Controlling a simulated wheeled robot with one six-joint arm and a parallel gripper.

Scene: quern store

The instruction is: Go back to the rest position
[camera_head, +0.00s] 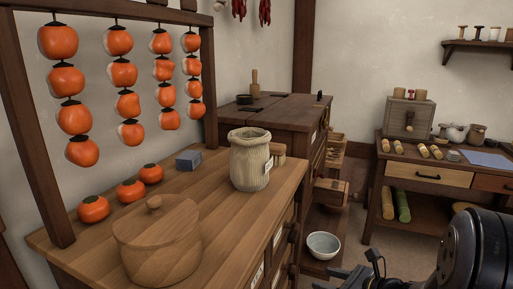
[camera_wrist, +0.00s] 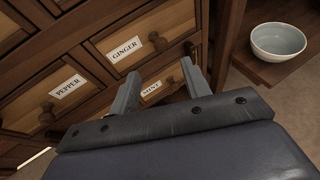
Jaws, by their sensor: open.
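My gripper (camera_wrist: 161,88) shows in the wrist view with its two fingers apart and nothing between them. It points toward the front of a wooden drawer cabinet, with drawers labelled PEPPER (camera_wrist: 68,86), GINGER (camera_wrist: 125,49) and MINT (camera_wrist: 151,88). The drawers in that view look shut. In the head view, part of my gripper (camera_head: 350,277) shows at the bottom edge, right of the cabinet, and my dark arm fills the lower right corner. The fingertips are hard to make out there.
A cloth-like jar (camera_head: 249,160), a lidded wooden pot (camera_head: 157,245) and several persimmons (camera_head: 93,209) stand on the counter (camera_head: 222,211). A pale bowl (camera_head: 323,245) sits on a low shelf close to my gripper. A side table (camera_head: 430,172) stands at the right.

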